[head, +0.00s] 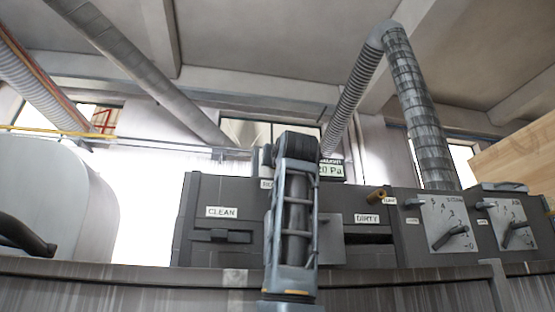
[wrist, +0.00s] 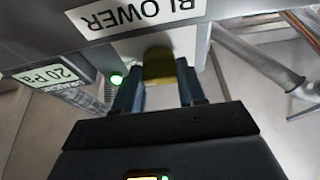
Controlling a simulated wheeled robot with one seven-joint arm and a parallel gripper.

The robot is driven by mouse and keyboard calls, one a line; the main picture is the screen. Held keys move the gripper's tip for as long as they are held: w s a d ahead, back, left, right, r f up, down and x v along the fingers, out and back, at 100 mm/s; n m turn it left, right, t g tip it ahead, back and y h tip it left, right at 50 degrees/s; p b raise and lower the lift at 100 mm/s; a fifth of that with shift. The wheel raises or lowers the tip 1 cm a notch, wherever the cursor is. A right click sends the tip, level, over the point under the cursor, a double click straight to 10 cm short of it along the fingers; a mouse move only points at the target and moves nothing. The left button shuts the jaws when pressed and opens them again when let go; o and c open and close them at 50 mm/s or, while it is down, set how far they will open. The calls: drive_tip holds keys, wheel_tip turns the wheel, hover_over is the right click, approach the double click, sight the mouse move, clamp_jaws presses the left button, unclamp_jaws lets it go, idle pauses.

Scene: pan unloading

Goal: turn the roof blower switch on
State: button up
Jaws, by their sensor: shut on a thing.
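The roof blower switch (wrist: 158,64) shows in the wrist view as a short brass-yellow lever beside the white BLOWER label (wrist: 140,12), which appears upside down. My gripper (wrist: 158,85) has one finger on each side of the lever and is shut on it. A small green light (wrist: 116,79) glows near the left finger. The pressure display (wrist: 48,76) reads 20 Pa; it also shows in the head view (head: 331,170), partly covered by my arm. In the head view my arm hides the switch and the gripper.
The dark panel carries a CLEAN slot (head: 223,236), a DIRTY slot (head: 368,238) and another brass lever (head: 376,195). Two dials (head: 449,232) (head: 513,228) are at right. A ribbed duct (head: 420,110) rises behind. A pale rounded body (head: 50,195) stands at left.

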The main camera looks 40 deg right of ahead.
drive_tip(key=shift+f, duration=0.1)
drive_tip(key=o, duration=1.1)
drive_tip(key=shift+c, duration=0.2)
drive_tip(key=b+v, duration=0.2)
drive_tip(key=v, duration=0.5)
drive_tip(key=shift+s+a+b, duration=0.25)
drive_tip(key=shift+s+b, duration=0.05)
drive_tip(key=shift+b, duration=0.1)
drive_tip(key=shift+f, duration=0.1)
